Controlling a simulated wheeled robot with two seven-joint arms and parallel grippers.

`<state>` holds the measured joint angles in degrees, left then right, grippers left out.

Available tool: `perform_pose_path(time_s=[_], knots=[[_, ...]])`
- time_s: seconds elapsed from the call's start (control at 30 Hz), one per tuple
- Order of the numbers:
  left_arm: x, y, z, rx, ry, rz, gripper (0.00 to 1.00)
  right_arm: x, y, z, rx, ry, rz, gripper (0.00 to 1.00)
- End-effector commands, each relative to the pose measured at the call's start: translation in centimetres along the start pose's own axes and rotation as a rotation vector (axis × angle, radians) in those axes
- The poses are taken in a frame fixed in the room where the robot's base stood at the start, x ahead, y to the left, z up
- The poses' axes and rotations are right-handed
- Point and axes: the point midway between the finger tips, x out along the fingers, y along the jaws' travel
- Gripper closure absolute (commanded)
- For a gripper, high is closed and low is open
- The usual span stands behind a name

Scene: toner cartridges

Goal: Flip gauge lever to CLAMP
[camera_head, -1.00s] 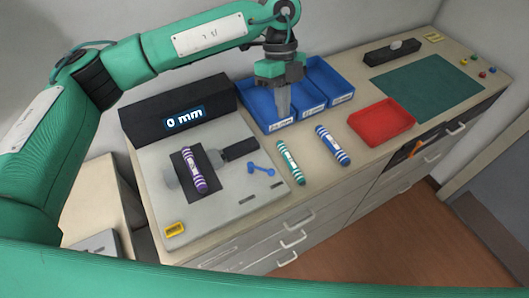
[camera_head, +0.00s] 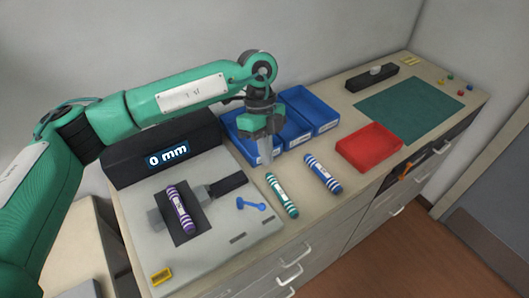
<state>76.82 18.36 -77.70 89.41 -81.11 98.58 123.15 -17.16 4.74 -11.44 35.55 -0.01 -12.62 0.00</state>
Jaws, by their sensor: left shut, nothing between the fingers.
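The gauge (camera_head: 222,246) is a grey plate with a black display block behind it that reads "0 mm" (camera_head: 167,155). A purple-and-white cartridge (camera_head: 180,209) lies on the gauge's dark pad. The blue lever (camera_head: 250,204) lies on the right part of the plate, right of the dark jaw block. My left gripper (camera_head: 265,158) is shut and empty, pointing down in front of the blue bins, behind and above the lever and apart from it. My right gripper is not in view.
A green-striped cartridge (camera_head: 282,195) and a blue-striped cartridge (camera_head: 323,173) lie right of the gauge. Blue bins (camera_head: 311,110) stand behind. A red tray (camera_head: 369,148) and a green mat (camera_head: 411,109) lie to the right. A yellow label (camera_head: 161,276) marks the gauge's front corner.

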Motion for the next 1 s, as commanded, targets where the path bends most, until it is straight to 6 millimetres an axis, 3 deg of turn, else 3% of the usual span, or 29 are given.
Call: perform_pose_path(time_s=[0.3,0.5,0.7,1.0], knots=[[6.6,0.2,-0.2,0.0,0.002,0.006,1.0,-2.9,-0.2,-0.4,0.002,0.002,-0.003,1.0],[9.2,1.2,0.6,-0.001,0.001,0.003,1.0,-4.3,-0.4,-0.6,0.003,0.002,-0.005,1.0],[10.4,1.6,0.9,0.0,0.0,0.0,1.0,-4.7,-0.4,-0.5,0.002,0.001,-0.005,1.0],[10.6,1.6,1.0,0.0,0.0,0.0,1.0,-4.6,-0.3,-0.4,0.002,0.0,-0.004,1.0]])
